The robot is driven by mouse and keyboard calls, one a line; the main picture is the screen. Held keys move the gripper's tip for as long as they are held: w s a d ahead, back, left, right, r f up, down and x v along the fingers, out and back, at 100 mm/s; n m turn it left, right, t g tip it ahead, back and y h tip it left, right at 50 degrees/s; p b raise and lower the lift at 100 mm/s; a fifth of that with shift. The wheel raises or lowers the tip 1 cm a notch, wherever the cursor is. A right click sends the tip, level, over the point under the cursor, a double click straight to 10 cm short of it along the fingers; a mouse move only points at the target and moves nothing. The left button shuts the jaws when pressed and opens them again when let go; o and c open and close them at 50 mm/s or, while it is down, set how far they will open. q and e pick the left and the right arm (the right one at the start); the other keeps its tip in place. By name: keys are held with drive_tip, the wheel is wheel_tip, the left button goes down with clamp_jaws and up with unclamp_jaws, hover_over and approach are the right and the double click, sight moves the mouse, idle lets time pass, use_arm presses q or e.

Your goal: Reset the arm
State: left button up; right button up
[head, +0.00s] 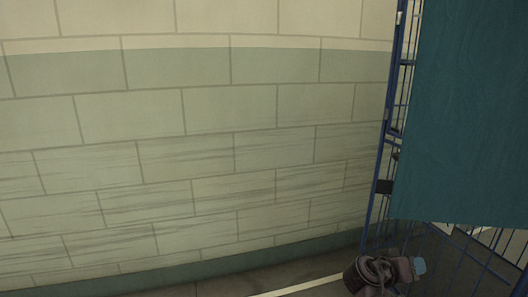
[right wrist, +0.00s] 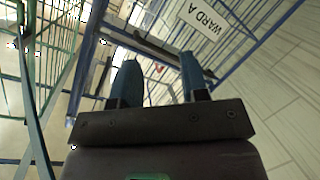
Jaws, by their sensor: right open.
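My right gripper shows in the right wrist view (right wrist: 161,78), with its two blue fingers apart and nothing between them. In the head view, the dark end of my right arm is low at the right, and a small blue fingertip of the gripper (head: 420,265) shows there. It is in front of a blue metal frame (head: 376,190); I cannot tell whether they touch. My left gripper is in neither view.
A teal cloth (head: 465,110) hangs on the frame at the right. A pale block wall (head: 180,160) fills the left. In the right wrist view, a white "WARD A" sign (right wrist: 208,22) and metal bars (right wrist: 85,60) stand beyond the fingers. Some floor (head: 235,286) shows below the wall.

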drive_tip(key=s+f+n+t+y, duration=0.3)
drive_tip(key=s+f+n+y, duration=0.2)
drive_tip(key=s+f, duration=0.95)
drive_tip(key=s+a+f+n+y, duration=0.1)
drive_tip(key=s+a+f+y, duration=0.15)
drive_tip(key=s, duration=0.45)
drive_tip(key=s+a+f+n+y, duration=0.1)
drive_tip(key=s+f+y, duration=0.15)
drive_tip(key=s, duration=0.35)
drive_tip(key=s+a+r+t+y, duration=0.1)
drive_tip(key=s+a+r+y, duration=0.15)
drive_tip(key=s, duration=0.55)
drive_tip(key=s+a+r+y, duration=0.2)
drive_tip(key=s+a, duration=0.1)
drive_tip(key=s, duration=0.5)
use_arm(q)
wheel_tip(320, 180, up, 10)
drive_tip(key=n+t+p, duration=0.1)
drive_tip(key=p, duration=1.1)
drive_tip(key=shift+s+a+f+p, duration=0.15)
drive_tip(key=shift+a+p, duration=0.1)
drive_tip(key=shift+p, duration=0.1)
use_arm(e)
wheel_tip(320, 180, up, 10)
drive_tip(key=t, duration=0.1)
drive_tip(key=shift+s+m+t, duration=0.15)
drive_tip(key=shift+m+t, duration=0.15)
